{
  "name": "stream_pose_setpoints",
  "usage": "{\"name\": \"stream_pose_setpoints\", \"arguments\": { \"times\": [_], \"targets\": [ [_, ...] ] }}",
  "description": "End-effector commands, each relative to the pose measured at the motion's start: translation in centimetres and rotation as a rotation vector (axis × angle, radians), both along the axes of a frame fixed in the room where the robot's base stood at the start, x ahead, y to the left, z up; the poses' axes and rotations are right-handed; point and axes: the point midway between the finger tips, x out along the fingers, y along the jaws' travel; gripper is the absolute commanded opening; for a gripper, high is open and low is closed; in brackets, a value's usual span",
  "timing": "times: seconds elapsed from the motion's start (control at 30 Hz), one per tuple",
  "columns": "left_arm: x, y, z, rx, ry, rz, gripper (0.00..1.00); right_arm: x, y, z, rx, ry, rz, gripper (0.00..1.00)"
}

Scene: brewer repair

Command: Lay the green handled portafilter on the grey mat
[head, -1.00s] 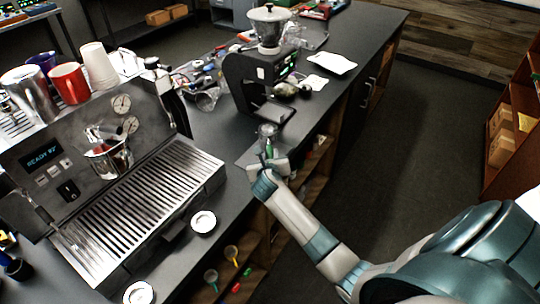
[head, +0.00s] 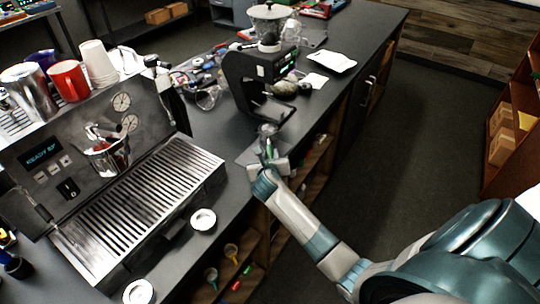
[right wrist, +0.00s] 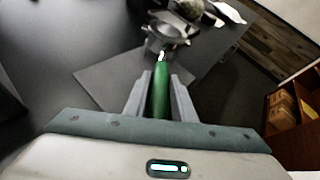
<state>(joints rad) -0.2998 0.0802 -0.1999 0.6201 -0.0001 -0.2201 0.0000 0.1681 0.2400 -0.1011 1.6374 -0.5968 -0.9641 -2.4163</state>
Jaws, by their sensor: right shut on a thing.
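The green handled portafilter (right wrist: 160,92) is in my right gripper (right wrist: 160,85), whose two fingers are shut on its green handle. Its metal basket end points away from me toward the grinder, over the far right part of the grey mat (right wrist: 105,78). In the head view the portafilter (head: 268,133) and the right gripper (head: 270,165) are at the counter's right edge. The gripper hides part of the mat (head: 246,157). I cannot tell whether the portafilter touches the mat. My left gripper is not in view.
The black grinder (head: 262,75) stands just beyond the mat. The espresso machine (head: 120,180) fills the left of the counter. Two small white-rimmed round items (head: 203,220) lie at its front. Open shelves (head: 245,262) sit below the counter edge.

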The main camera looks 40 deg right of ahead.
Motion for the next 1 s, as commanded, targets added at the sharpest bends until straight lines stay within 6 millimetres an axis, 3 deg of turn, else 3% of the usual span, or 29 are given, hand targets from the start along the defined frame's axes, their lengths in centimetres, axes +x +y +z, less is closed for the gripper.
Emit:
{"name": "stream_pose_setpoints", "arguments": {
  "times": [0.03, 0.1, 0.63, 1.0],
  "targets": [
    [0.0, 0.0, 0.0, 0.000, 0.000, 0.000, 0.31, 0.0, 0.0, 0.0, -0.001, -0.001, 0.000, 0.31],
    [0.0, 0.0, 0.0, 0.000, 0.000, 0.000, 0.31, 0.0, 0.0, 0.0, 0.000, 0.000, 0.000, 0.45],
    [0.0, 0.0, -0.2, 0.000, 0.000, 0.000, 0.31, -0.6, 0.5, 0.2, 0.000, 0.001, 0.000, 0.45],
    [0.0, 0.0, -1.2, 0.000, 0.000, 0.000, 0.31, -4.2, 3.1, 2.1, 0.000, 0.000, 0.002, 0.45]
  ]
}}
